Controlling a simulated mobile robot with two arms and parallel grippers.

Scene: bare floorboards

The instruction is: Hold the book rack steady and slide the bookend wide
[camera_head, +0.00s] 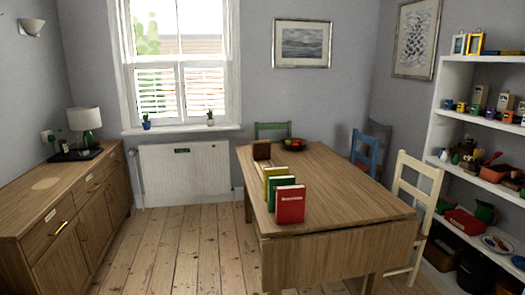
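A wooden dining table (340,190) stands at the middle right. Near its left edge a row of books runs from back to front: a yellow one (273,172), green ones (287,183) and a red one (290,205) at the front. All stand upright. A dark brown upright piece (261,150) stands at the far end of the row; it looks like an end of the book rack, but I cannot tell it from a bookend. The rack's base is hidden by the books. Neither of my grippers is in view.
A dark fruit bowl (293,145) sits at the table's back. Chairs stand around it, a blue one (366,153) and a cream one (415,205) on the right. A sideboard (70,215) lines the left wall, white shelves (450,95) the right. Floorboards (190,245) between are clear.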

